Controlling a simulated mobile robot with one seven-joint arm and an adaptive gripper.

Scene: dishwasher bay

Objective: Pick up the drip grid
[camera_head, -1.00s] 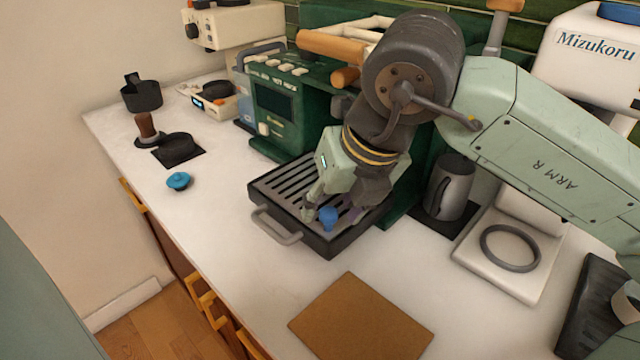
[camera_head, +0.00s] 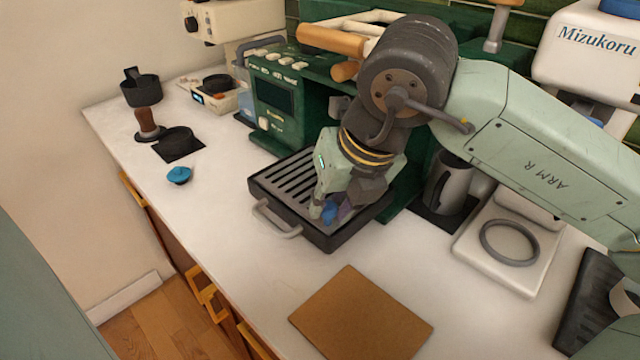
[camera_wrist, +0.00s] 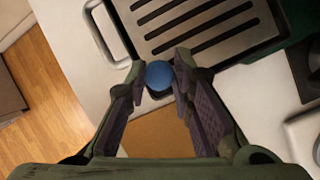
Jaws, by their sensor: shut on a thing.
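The drip grid (camera_head: 285,182) is a slotted grey metal plate lying in the black drip tray (camera_head: 318,240) at the front of the green espresso machine. It also shows in the wrist view (camera_wrist: 192,22). A blue round knob (camera_head: 329,212) stands at the grid's near corner. In the wrist view the blue knob (camera_wrist: 159,75) sits between my fingertips. My gripper (camera_head: 330,210) points down over the tray and is shut on the knob. My gripper and wrist hide the right part of the grid.
The green machine (camera_head: 280,105) stands behind the tray. A grey pitcher (camera_head: 447,187) and a white scale (camera_head: 505,250) are to the right. A brown mat (camera_head: 361,315) lies in front. A blue lidded object (camera_head: 179,175) sits on clear counter at left.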

